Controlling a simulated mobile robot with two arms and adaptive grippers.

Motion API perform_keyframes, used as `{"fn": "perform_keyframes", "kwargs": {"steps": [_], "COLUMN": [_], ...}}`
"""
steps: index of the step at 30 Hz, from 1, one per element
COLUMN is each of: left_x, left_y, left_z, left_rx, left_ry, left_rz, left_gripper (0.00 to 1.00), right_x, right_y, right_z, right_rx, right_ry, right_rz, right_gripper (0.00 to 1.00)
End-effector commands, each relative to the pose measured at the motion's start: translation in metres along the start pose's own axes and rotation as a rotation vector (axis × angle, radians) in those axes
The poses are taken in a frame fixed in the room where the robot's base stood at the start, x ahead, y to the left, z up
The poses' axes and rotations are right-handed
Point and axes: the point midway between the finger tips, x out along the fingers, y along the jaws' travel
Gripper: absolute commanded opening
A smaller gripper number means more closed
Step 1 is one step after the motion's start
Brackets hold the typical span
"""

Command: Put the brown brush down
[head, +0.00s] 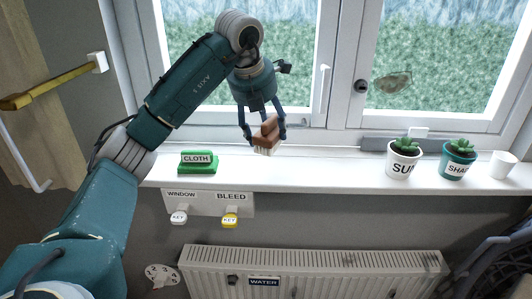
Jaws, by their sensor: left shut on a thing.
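My left gripper (264,132) is shut on the brown brush (266,132), with one finger on each side of its brown body. The brush's pale bristles point down, just over the white window sill (330,163). I cannot tell whether the bristles touch the sill. My left arm comes in from the left and reaches over the sill in front of the window. My right gripper is not in view.
A green block labelled CLOTH (197,161) sits on the sill to the left. Plant pots labelled SUN (402,165) and SHADE (456,167), and a small white pot (502,165), stand at right. A radiator (315,272) is below. The middle sill is clear.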

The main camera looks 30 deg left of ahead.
Motion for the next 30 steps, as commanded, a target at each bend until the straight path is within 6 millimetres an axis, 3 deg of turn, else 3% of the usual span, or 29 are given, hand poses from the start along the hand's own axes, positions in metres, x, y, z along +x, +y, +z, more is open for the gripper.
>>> {"fn": "perform_keyframes", "kwargs": {"steps": [3, 9, 18, 29, 30], "left_x": [0.021, 0.038, 0.07, 0.075, 0.074], "left_y": [0.001, 0.001, 0.001, 0.001, 0.001], "left_z": [-0.01, -0.016, -0.029, -0.031, -0.031], "left_rx": [0.0, 0.0, 0.0, 0.001, 0.001], "left_ry": [0.003, 0.0, -0.001, -0.002, -0.001], "left_rz": [0.001, 0.0, -0.001, -0.001, -0.001], "left_gripper": [0.28, 0.28, 0.28, 0.28, 0.68], "right_x": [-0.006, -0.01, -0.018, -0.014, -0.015], "right_y": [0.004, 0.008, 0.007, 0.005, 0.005], "right_z": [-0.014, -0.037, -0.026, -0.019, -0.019], "right_rx": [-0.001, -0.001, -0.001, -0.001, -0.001], "right_ry": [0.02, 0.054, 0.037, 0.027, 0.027], "right_rz": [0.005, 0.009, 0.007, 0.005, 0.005], "right_gripper": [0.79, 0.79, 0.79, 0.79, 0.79]}}
